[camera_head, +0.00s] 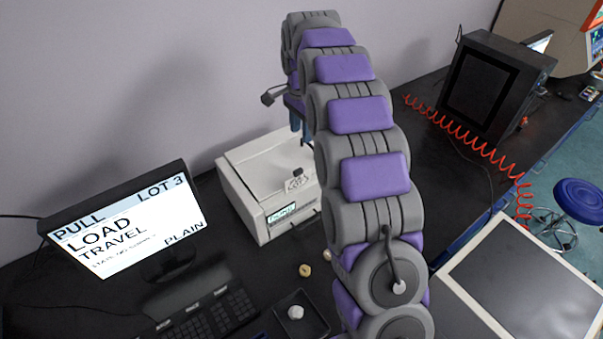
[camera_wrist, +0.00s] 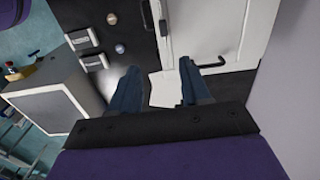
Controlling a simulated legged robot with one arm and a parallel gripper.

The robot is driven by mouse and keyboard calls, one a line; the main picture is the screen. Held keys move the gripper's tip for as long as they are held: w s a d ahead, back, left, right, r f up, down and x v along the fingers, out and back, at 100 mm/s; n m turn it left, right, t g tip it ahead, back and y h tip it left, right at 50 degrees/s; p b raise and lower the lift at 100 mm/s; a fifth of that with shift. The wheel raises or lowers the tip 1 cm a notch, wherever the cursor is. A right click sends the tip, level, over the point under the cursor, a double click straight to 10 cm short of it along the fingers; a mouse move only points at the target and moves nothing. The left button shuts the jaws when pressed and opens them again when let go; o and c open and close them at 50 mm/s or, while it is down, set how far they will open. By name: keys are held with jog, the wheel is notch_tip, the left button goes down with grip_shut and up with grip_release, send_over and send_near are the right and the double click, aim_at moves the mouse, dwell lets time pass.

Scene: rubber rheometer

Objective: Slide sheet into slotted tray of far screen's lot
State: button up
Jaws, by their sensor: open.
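My gripper (camera_wrist: 162,75) is open, its two dark blue fingers apart. In the head view my gripper (camera_head: 301,125) hangs above the white boxy machine (camera_head: 262,213), partly hidden by my arm. A pale flat piece (camera_wrist: 163,89), possibly the sheet, shows between and below the fingers in the wrist view; I cannot tell whether it touches them. The near screen (camera_head: 130,225) reads "PULL LOT 3", "LOAD TRAVEL" and "PLAIN". A far screen (camera_head: 540,44) is lit at the back right, its text unreadable. Two small grey blocks (camera_wrist: 83,39) (camera_wrist: 93,62) lie on the dark bench; I cannot tell whether either is a slotted tray.
A keyboard (camera_head: 207,318) and a dark dish (camera_head: 301,314) with a pale lump lie in front. A coiled red hose (camera_head: 470,150) crosses the bench. A black cabinet (camera_head: 484,85) stands at the back right. A blue stool (camera_head: 580,200) is beyond the bench edge.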

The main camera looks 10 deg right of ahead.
jog(key=b, duration=0.1)
send_near(298, 170)
jog(key=f, duration=0.3)
jog(key=d+f, duration=0.1)
jog(key=f, duration=0.1)
jog(key=shift+w+f, duration=0.1)
jog(key=shift+f, duration=0.15)
jog(key=shift+a+f, duration=0.3)
jog(key=shift+f, duration=0.3)
jog(key=f, duration=0.3)
jog(key=f+b, duration=0.1)
jog(key=shift+a+f, duration=0.15)
jog(key=shift+a, duration=0.1)
jog(key=shift+c, duration=0.2)
grip_shut()
